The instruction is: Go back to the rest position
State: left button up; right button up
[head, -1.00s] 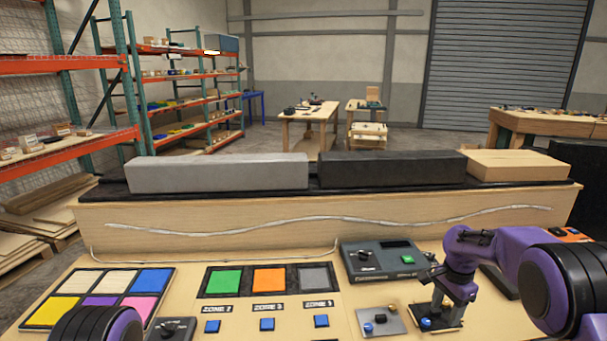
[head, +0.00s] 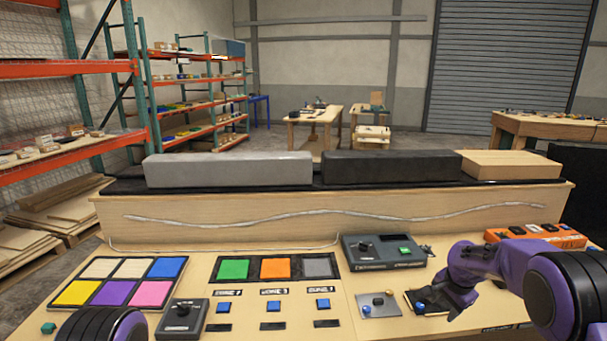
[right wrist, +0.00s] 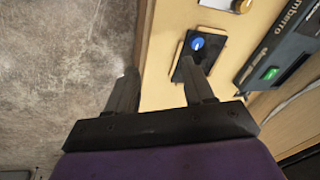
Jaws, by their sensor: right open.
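My right gripper (right wrist: 158,68) is open and empty in the right wrist view, its two dark fingers apart. One fingertip lies in front of the lower edge of a black plate with a blue knob (right wrist: 197,44); I cannot tell whether they touch. In the head view my purple right arm (head: 480,262) bends over the right part of the console, beside the same blue knob (head: 419,308). The fingers are hard to make out there. A black and purple part of my left arm (head: 100,326) shows at the bottom left; its gripper is out of view.
The wooden console (head: 245,328) carries a colour-pad panel (head: 127,268), a three-pad panel (head: 294,281), blue buttons, a dark knob box (head: 181,318) and a grey device (head: 378,251). An orange box (head: 536,234) stands behind my right arm. Long blocks (head: 228,168) line the back ledge.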

jog(key=s+a+f+n+t+h, duration=0.2)
jog(key=s+f+n+t+h, duration=0.15)
jog(key=s+f, duration=1.1)
jog(key=s+a+f+n+g, duration=0.1)
jog(key=s+f, duration=0.1)
jog(key=s, duration=0.7)
jog(key=s+a+f+g, duration=0.1)
jog(key=s+a+f, duration=0.1)
jog(key=s, duration=0.8)
jog(key=s+a+f+n+g, duration=0.1)
jog(key=s+a+f, duration=0.1)
jog(key=s, duration=0.8)
jog(key=shift+f+n, duration=0.25)
jog(key=shift+n, duration=0.1)
jog(key=shift+y, duration=0.25)
